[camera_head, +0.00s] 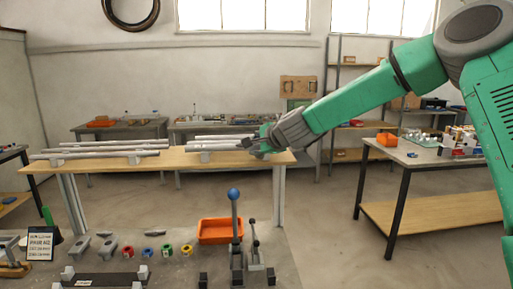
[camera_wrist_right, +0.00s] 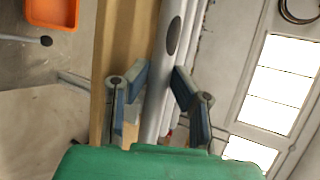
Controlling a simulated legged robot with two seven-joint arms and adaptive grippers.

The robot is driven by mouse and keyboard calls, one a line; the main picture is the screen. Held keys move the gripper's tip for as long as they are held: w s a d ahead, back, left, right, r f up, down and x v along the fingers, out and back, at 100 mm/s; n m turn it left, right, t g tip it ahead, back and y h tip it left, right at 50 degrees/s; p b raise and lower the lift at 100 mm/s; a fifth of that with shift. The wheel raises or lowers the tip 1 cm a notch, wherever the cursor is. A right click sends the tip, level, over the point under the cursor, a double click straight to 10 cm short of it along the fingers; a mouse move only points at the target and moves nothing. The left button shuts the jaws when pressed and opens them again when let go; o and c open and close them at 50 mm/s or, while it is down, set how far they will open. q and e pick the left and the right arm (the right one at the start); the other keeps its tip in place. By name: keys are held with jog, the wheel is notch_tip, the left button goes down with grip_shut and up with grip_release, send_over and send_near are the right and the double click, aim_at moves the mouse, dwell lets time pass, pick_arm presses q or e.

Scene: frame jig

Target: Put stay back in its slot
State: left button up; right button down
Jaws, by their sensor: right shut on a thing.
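My right gripper (camera_head: 256,145) is over the right end of the wooden bench (camera_head: 172,165), at the right-hand group of silver tubes. In the right wrist view the right gripper (camera_wrist_right: 160,80) has its blue-padded fingers on both sides of a silver tube, likely the stay (camera_wrist_right: 157,105), and is shut on it. The held stay (camera_head: 218,147) seems to lie along the bench, close to other tubes (camera_head: 222,137); whether it rests in a slot is too small to tell. A second group of tubes (camera_head: 100,150) lies on grey supports at the left. My left gripper is not in view.
An orange bin (camera_head: 218,231) and a blue-knobbed lever (camera_head: 235,215) stand in front of the bench, with colored rings (camera_head: 150,252) and a black sign (camera_head: 40,243) to the left. A side table (camera_head: 420,155) stands at the right.

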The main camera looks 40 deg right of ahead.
jog(key=shift+w+a, duration=0.15)
jog(key=shift+a, duration=0.5)
jog(key=c, duration=1.3)
grip_release()
jog(key=shift+d+f, duration=0.2)
jog(key=shift+d, duration=0.4)
jog(key=shift+s+a, duration=0.1)
jog(key=shift+s, duration=0.1)
jog(key=shift+s+a+r, duration=0.15)
jog(key=shift+s+r, duration=0.1)
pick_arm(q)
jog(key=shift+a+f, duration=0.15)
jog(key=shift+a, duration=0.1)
pick_arm(e)
jog(key=v, duration=0.6)
jog(key=shift+s+d, duration=0.2)
jog(key=shift+d, duration=0.2)
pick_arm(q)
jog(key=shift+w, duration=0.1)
pick_arm(e)
jog(key=shift+a+r, duration=0.1)
